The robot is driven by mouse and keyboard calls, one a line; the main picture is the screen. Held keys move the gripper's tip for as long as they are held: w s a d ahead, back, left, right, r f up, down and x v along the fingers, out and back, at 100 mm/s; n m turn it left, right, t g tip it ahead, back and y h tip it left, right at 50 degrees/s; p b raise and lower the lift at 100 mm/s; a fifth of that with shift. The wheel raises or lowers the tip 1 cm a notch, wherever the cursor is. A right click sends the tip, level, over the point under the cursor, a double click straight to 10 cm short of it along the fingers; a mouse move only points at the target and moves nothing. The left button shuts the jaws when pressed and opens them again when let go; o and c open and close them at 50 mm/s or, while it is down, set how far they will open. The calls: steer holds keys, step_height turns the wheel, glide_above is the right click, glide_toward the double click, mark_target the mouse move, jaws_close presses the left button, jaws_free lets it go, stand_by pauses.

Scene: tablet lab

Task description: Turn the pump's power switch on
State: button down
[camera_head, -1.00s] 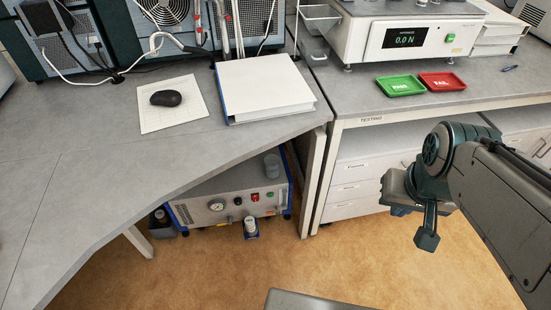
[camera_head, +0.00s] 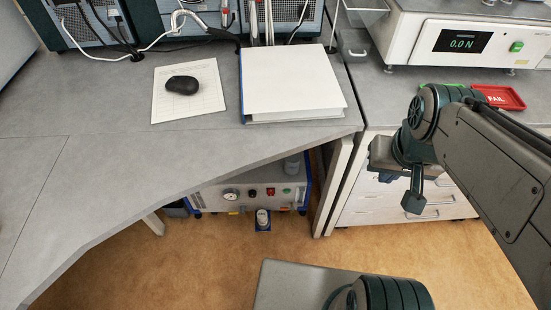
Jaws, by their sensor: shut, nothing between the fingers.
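The pump (camera_head: 212,199) is a grey box with blue corners on the floor under the left bench. Its front panel shows a round gauge (camera_head: 231,195), a black knob (camera_head: 252,194), a small red switch (camera_head: 270,191) and a green element beside it. The switch's on or off position is too small to tell. My gripper (camera_head: 413,201) is shut and empty. It hangs in front of the white drawers, to the right of the pump and well apart from it.
The left benchtop (camera_head: 110,165) overhangs the pump, and a bench leg (camera_head: 333,185) stands right of it. A small bottle (camera_head: 262,217) in a blue holder is before the pump. A binder (camera_head: 290,82) and mouse (camera_head: 182,85) lie above. Open floor (camera_head: 200,265) is in front.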

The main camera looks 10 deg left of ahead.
steer(key=w+d+f+n+g+h+b, duration=0.25)
steer(key=f+n+h+b, duration=0.2)
steer(key=f, duration=0.45)
steer(key=w+d+f+n+g+h+b, duration=0.1)
steer(key=w+f+n+h+b, duration=0.2)
steer(key=f+b, duration=0.5)
steer(key=w+a+f+n+t+h+b, duration=0.3)
steer(key=w+f+n, duration=0.2)
steer(key=f, duration=0.4)
steer(key=w+a+f+n+t+h+b, duration=0.25)
steer(key=w+f+n+t+b, duration=0.2)
steer(key=f, duration=0.35)
steer(key=w+a+f+n+t+y+b, duration=0.2)
steer(key=a+f+n+t+y+b, duration=0.15)
steer(key=a+f+n, duration=0.4)
steer(key=w+a+f+n+t+y+b, duration=0.25)
steer(key=a+f+n+t, duration=0.2)
steer(key=f, duration=0.55)
steer(key=s+a+f+n+y+b, duration=0.2)
steer(key=a+f+n+y, duration=0.2)
steer(key=f, duration=0.5)
steer(key=s+a+f+n+t+y+b, duration=0.1)
steer(key=s+a+f+n+y+b, duration=0.2)
steer(key=f, duration=0.6)
steer(key=a+n+y, duration=0.2)
steer(key=a+y, duration=0.1)
steer(key=a, duration=0.1)
steer(key=shift+s+a+f+n, duration=0.15)
steer(key=shift+n, duration=0.15)
